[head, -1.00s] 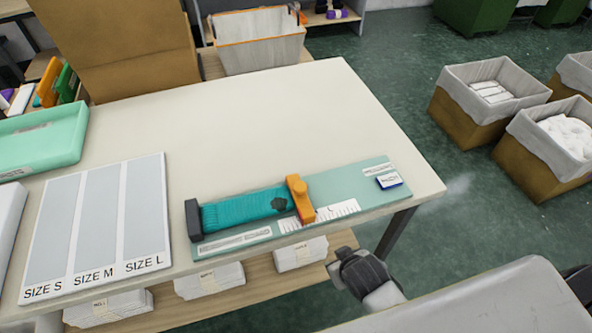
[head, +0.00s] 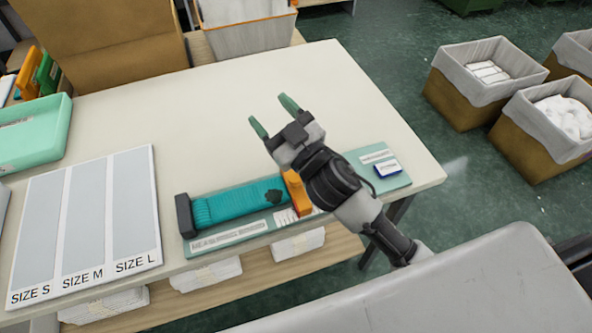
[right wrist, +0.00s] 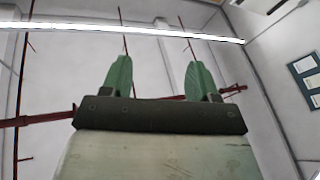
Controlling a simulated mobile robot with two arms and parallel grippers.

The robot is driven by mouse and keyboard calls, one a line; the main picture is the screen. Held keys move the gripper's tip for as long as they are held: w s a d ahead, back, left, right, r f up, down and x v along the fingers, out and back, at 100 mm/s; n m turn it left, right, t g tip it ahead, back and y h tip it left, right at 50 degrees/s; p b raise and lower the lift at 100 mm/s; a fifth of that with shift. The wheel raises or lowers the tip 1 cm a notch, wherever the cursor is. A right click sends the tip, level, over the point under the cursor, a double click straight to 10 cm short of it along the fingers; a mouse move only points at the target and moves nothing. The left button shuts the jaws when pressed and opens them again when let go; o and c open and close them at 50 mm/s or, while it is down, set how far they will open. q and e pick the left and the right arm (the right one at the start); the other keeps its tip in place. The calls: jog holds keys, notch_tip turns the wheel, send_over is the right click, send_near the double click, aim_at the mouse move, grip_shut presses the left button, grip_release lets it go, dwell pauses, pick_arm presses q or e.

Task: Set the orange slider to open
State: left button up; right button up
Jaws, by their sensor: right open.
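The orange slider (head: 296,192) stands across the green measuring board (head: 400,183), at the right end of a teal knitted piece (head: 235,202). My right arm hides part of the slider and the scale beside it. My right gripper (head: 272,116) is open and empty, raised above the table beyond the slider, its green fingertips apart. In the right wrist view its two green fingers (right wrist: 160,78) stand apart with nothing between them, facing the wall and ceiling. My left gripper is not in view.
The table (head: 200,110) is clear behind the board. A size chart (head: 85,220) lies left of the board, with a mint tray (head: 38,140) beyond it. A small blue-and-white block (head: 388,169) sits on the board's right end. Lined bins (head: 485,85) stand on the floor at right.

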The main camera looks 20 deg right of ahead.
jog(key=a+r+n+g+y, duration=0.4)
jog(key=a+n+g+y, duration=0.2)
jog(key=n+y, duration=0.4)
jog(key=n+g+h, duration=1)
jog(key=g+h, duration=0.5)
jog(key=g, duration=0.2)
send_near(296, 176)
jog(key=p+x, duration=0.2)
jog(key=x, duration=0.7)
jog(key=shift+a, duration=0.1)
